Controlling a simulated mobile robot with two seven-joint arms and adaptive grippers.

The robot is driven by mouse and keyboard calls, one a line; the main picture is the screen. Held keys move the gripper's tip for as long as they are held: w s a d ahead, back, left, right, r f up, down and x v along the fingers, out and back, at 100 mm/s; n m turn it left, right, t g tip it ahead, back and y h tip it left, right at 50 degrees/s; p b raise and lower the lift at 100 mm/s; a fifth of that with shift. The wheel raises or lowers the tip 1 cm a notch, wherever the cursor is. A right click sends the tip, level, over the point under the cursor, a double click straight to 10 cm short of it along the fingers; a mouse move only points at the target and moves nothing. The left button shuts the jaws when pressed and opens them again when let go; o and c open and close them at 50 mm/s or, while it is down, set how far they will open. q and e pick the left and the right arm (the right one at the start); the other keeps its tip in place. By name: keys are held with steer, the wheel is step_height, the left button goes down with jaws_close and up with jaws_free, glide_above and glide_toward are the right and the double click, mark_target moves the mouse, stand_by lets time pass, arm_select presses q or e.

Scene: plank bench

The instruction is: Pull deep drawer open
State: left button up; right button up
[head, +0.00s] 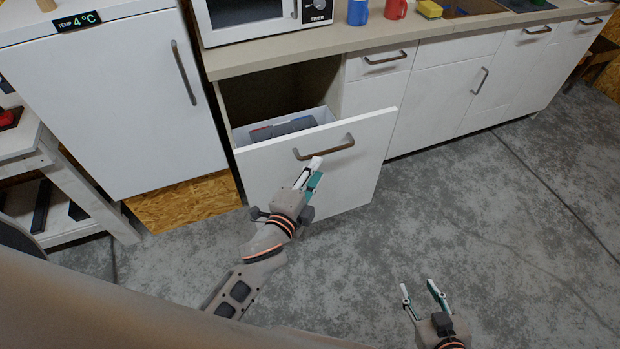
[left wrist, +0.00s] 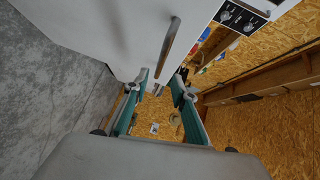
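The deep drawer (head: 365,165) is pulled partly out of the counter, its white front standing well forward of the cabinet. Its curved grey handle (head: 323,150) is on the upper part of the front; the handle also shows in the left wrist view (left wrist: 168,45). My left gripper (head: 316,168) is open, its fingertips close to the handle and just below it in the head view. In the left wrist view, the handle's near end lies between the open fingers (left wrist: 161,86); contact is not clear. My right gripper (head: 423,290) is open and empty above the floor.
Grey and red items (head: 283,128) lie in the drawer. A white fridge (head: 110,95) stands left, a microwave (head: 262,17) on the counter (head: 350,40). More cabinets (head: 450,95) continue right. A white shelf unit (head: 85,195) is far left. The floor (head: 480,220) at right is clear.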

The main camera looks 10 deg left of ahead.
arm_select(q)
steer(key=shift+v, duration=1.55)
steer(key=s+a+f+n+g, duration=0.2)
steer(key=s+a+f+n, duration=0.2)
steer(key=s+f+n, duration=0.3)
steer(key=s+a+f+n+g, duration=0.3)
steer(key=s+a+f+n, duration=0.2)
steer(key=s+f+n, duration=0.2)
steer(key=shift+s+f, duration=0.7)
steer(key=shift+s, duration=0.4)
steer(key=shift+s, duration=0.1)
